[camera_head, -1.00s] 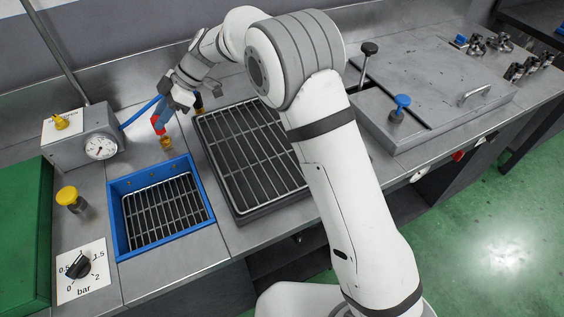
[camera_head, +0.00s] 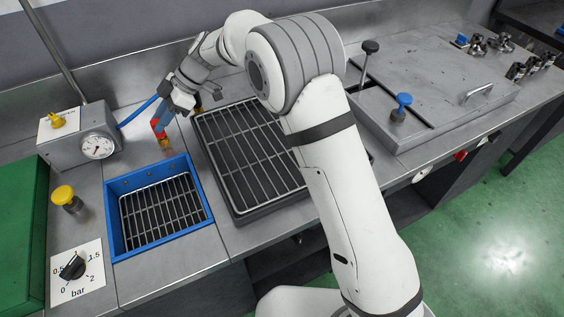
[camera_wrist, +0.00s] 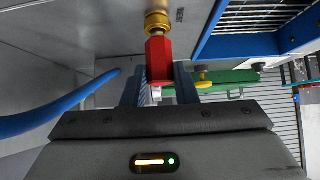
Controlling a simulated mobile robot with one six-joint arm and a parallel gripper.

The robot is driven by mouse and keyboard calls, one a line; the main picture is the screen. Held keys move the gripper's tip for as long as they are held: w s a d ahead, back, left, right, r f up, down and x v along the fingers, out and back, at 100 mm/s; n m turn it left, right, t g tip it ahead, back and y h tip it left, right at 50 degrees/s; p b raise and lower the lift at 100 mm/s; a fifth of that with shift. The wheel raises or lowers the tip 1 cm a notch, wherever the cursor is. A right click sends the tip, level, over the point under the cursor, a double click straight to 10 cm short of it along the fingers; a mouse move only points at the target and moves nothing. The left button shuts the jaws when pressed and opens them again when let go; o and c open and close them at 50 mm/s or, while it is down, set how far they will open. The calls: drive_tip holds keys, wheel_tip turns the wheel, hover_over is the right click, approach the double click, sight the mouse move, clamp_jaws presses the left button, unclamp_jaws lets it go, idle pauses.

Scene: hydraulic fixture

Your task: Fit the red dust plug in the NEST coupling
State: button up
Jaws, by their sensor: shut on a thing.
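The red dust plug (camera_wrist: 158,60) is between the fingers of my gripper (camera_wrist: 158,88), which is shut on it in the wrist view. The plug's far end meets a brass fitting (camera_wrist: 157,22); whether it is seated inside or only touching, I cannot tell. In the head view the red plug (camera_head: 157,126) shows below my gripper (camera_head: 163,113), with the brass fitting (camera_head: 166,142) just under it, behind the blue-rimmed tray. No NEST label is readable, so I cannot confirm which coupling this is.
A blue hose (camera_head: 138,114) runs from the gauge box (camera_head: 72,147) toward my gripper and crosses the wrist view's left side. The blue tray (camera_head: 115,225) lies in front. A grated basin (camera_head: 242,215) is at right. A yellow-capped post (camera_head: 64,195) stands left.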

drive_tip(key=shift+f+b, duration=0.6)
drive_tip(key=shift+b, duration=0.15)
idle(1.1)
drive_tip(key=shift+s+f+m+t+b, duration=0.1)
drive_tip(key=shift+f+m+t+b, duration=0.25)
drive_tip(key=shift+b, duration=0.8)
drive_tip(key=m+b, duration=0.1)
drive_tip(key=b, duration=0.1)
drive_tip(key=m+t+b, duration=0.1)
drive_tip(key=b, duration=0.1)
drive_tip(key=m+t+y+b, duration=0.1)
drive_tip(key=b, duration=0.1)
drive_tip(key=shift+s+d+m+t, duration=0.15)
drive_tip(key=shift+s+m+t, duration=0.1)
drive_tip(key=m+b, duration=0.1)
drive_tip(key=m+t+b, duration=0.1)
drive_tip(key=shift+s+t+b, duration=0.2)
drive_tip(key=shift+t+b, duration=0.1)
drive_tip(key=shift+b, duration=0.1)
drive_tip(key=shift+s+r+m+t+b, duration=0.15)
drive_tip(key=shift+m+t+b, duration=0.15)
drive_tip(key=shift+m+t, duration=0.35)
drive_tip(key=shift+s+r+m+t+p, duration=0.1)
drive_tip(key=shift+r+m+t+p, duration=0.2)
drive_tip(key=shift+m+t+p, duration=0.6)
drive_tip(key=shift+f+m+b, duration=0.25)
drive_tip(key=shift+m+b, duration=0.1)
drive_tip(key=shift+m, duration=0.1)
